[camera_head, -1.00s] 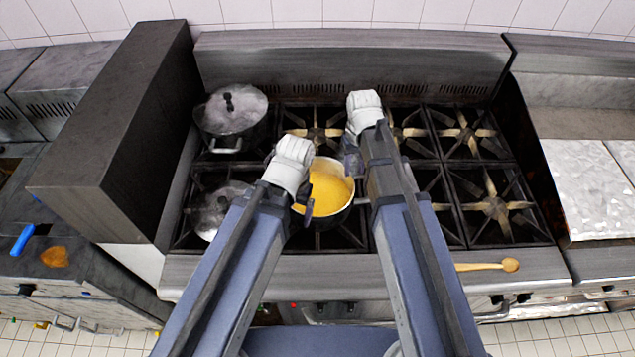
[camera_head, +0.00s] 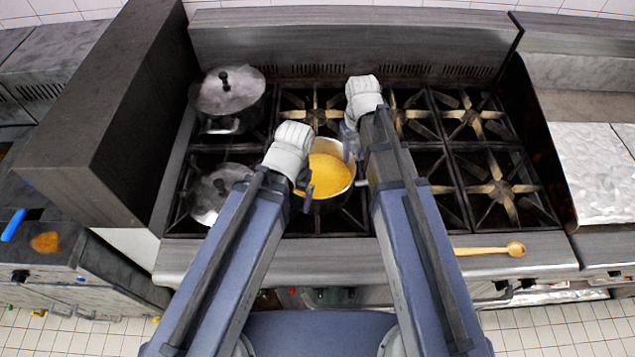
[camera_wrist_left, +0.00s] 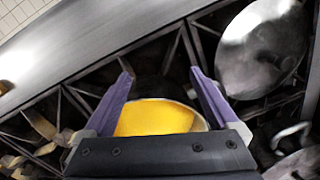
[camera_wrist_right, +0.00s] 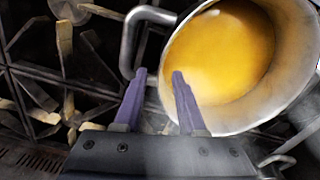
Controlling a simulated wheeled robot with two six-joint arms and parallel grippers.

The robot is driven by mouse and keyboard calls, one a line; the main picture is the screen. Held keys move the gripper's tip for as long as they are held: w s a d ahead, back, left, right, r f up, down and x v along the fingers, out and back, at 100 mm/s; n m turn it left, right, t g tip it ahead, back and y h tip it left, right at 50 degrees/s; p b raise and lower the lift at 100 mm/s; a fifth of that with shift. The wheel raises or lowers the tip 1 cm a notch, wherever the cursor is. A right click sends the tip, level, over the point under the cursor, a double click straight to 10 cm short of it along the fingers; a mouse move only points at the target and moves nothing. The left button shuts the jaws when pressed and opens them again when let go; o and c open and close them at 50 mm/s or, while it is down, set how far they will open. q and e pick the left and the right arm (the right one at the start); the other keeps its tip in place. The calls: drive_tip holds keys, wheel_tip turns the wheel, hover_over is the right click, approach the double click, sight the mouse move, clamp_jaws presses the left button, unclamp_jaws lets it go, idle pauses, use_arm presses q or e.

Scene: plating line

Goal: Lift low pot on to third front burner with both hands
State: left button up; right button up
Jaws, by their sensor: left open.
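The low pot (camera_head: 330,180), open and filled with yellow food, is at the second front burner. My left gripper (camera_head: 306,188) is open at its left side; in the left wrist view (camera_wrist_left: 160,75) the pot shows between and beyond the spread fingers, and no handle is visible there. My right gripper (camera_head: 352,143) is at the pot's far right rim. The third front burner (camera_head: 437,186) is partly hidden by my right arm.
A lidded pot (camera_head: 228,92) stands at the back left, with another lid (camera_head: 215,195) on the front left burner. The right front burner (camera_head: 502,190) is bare. A wooden spoon (camera_head: 490,250) lies on the front ledge. A dark tall panel (camera_head: 95,130) borders the stove's left.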

sight(352, 160)
wheel_tip(352, 160, down, 4)
drive_tip(key=b, duration=0.3)
drive_tip(key=shift+a+f+b, duration=0.1)
drive_tip(key=shift+f+b, duration=0.1)
drive_tip(key=shift+b, duration=0.1)
drive_tip(key=shift+r, duration=0.1)
clamp_jaws()
drive_tip(key=shift+s, duration=0.1)
idle(0.8)
